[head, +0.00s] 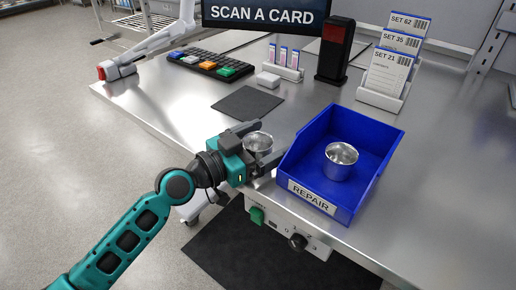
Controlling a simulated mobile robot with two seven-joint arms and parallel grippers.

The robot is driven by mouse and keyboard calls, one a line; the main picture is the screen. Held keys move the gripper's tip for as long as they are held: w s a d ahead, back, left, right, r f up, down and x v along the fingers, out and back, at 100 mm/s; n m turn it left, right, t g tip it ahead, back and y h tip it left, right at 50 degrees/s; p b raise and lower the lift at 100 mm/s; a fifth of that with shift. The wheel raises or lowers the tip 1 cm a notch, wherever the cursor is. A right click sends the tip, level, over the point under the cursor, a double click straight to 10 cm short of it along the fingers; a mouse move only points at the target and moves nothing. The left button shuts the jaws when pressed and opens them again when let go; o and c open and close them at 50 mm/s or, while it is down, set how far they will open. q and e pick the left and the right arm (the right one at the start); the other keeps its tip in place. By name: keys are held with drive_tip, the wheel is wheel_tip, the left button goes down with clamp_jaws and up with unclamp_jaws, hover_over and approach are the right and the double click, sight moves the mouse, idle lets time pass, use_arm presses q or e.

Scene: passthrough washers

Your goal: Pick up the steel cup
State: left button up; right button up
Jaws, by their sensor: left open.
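Two steel cups are in the head view. One steel cup (258,142) stands on the metal table to the left of the blue bin, with its lower part partly hidden by my gripper. The other steel cup (341,161) stands inside the blue bin (374,129), which is labelled REPAIR. My left gripper (264,143) is open, with its fingers around or beside the cup on the table; I cannot tell whether they touch it. My right gripper is not in view.
A black mat (248,102) lies behind the cup. A keypad with coloured keys (210,66), a dark reader post (335,50) and a card holder (387,90) stand farther back. A control panel with a knob (298,242) is on the front edge. The right tabletop is clear.

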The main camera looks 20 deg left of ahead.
use_arm(q)
drive_tip(key=c, duration=1.2)
drive_tip(key=shift+o, duration=0.2)
wheel_tip(320, 180, up, 20)
drive_tip(key=p, duration=0.6)
drive_tip(key=shift+f, duration=0.1)
